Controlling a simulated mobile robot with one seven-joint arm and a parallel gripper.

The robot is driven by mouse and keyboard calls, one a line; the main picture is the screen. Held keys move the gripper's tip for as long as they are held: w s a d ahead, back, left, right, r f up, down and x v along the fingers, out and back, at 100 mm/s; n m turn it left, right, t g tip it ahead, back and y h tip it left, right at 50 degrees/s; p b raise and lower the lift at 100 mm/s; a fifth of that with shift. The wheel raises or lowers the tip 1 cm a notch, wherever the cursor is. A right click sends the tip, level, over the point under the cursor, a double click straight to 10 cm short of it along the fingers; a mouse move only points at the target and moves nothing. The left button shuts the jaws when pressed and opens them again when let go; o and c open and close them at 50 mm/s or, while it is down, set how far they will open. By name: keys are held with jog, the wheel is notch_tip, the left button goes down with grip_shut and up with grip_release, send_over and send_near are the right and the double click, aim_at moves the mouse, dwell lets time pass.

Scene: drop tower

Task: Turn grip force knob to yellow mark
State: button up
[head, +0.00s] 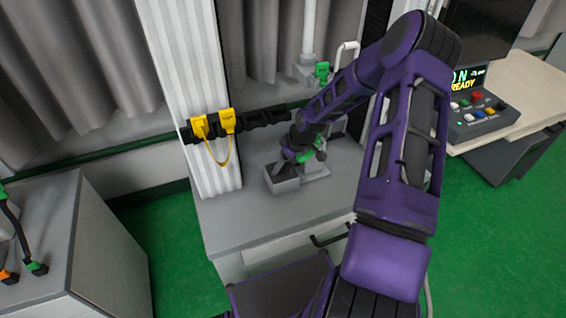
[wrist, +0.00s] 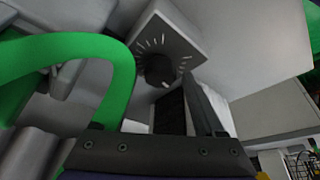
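The grip force knob (wrist: 160,70) is a dark round knob on a grey box (wrist: 203,42), with a fan of pale tick marks around it, in the wrist view. I cannot clearly make out which mark is yellow or where the knob points. In the head view the grey box (head: 283,184) sits on the bench, with my gripper (head: 284,163) just above it. In the wrist view one dark finger of my gripper (wrist: 160,85) reaches up beside the knob's right, with a gap. The other finger is hidden, seemingly behind a green loop. Contact cannot be seen.
The green loop (wrist: 119,80) fills the left of the wrist view, close to my gripper. A control console (head: 482,115) stands at right.

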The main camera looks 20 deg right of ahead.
grip_shut()
jog(key=shift+f+m+b, duration=0.1)
jog(key=shift+m+b, duration=0.3)
jog(key=shift+b, duration=0.05)
jog(key=shift+m+h, duration=0.3)
jog(key=shift+m, duration=0.1)
jog(key=shift+o, duration=1.3)
grip_release()
jog(key=v, duration=0.7)
jog(key=shift+s+r+p, duration=0.2)
jog(key=shift+r+p, duration=0.1)
jog(key=shift+p, duration=0.1)
jog(key=shift+c, duration=0.2)
